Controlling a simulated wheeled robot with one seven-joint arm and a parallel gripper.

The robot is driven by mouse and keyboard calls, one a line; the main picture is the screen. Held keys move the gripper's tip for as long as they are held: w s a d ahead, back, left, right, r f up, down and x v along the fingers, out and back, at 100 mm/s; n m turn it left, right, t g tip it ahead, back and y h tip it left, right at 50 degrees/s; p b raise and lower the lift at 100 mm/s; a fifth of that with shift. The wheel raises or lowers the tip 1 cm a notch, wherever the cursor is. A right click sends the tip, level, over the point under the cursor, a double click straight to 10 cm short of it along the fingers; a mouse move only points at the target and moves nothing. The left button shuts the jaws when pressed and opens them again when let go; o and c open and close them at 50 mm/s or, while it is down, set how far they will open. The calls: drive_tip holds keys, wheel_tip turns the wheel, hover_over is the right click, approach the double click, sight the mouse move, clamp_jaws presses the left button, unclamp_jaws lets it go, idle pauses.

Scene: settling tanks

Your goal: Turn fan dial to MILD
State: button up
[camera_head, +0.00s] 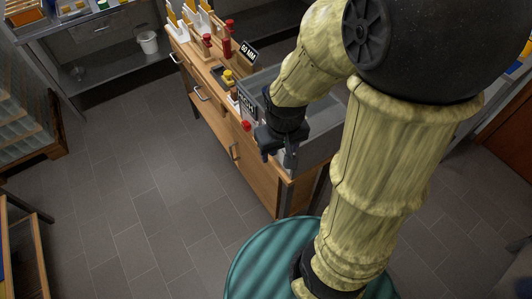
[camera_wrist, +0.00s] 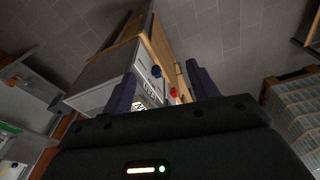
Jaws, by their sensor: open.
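My gripper (camera_head: 278,153) is beside the front right end of the wooden bench, in front of a grey box-like unit (camera_head: 322,141). Its two fingers stand apart with nothing between them; they also show in the wrist view (camera_wrist: 161,72). The red knob also shows in the head view (camera_head: 246,125), left of my gripper. I cannot tell which knob is the fan dial, or read any MILD mark.
The wooden bench (camera_head: 257,178) has drawers with metal handles. Red-topped items (camera_head: 227,46), a yellow knob (camera_head: 228,76) and a "60 MM" sign (camera_head: 249,53) stand on it. A shelf with a white bucket (camera_head: 148,42) is at the back left. The tiled floor left of the bench is clear.

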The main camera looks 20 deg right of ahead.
drive_tip(key=w+a+f+n+g+h+b, duration=0.25)
drive_tip(key=f+n+h, duration=0.2)
drive_tip(key=f, duration=0.25)
drive_tip(key=w+a+f+n+g+h+b, duration=0.1)
drive_tip(key=a+f+n+g+h+b, duration=0.2)
drive_tip(key=f+n, duration=0.4)
drive_tip(key=w+a+f+n+t+h+b, duration=0.5)
drive_tip(key=a+f+n+t+h, duration=0.2)
drive_tip(key=a+n+t+h, duration=0.1)
drive_tip(key=shift+w+a+f+t+h, duration=0.2)
drive_tip(key=shift+a+t+h, duration=0.55)
drive_tip(key=shift+a, duration=0.4)
drive_tip(key=shift+d, duration=0.1)
drive_tip(key=p+x, duration=0.4)
drive_tip(key=x, duration=1.3)
drive_tip(key=shift+d, duration=0.1)
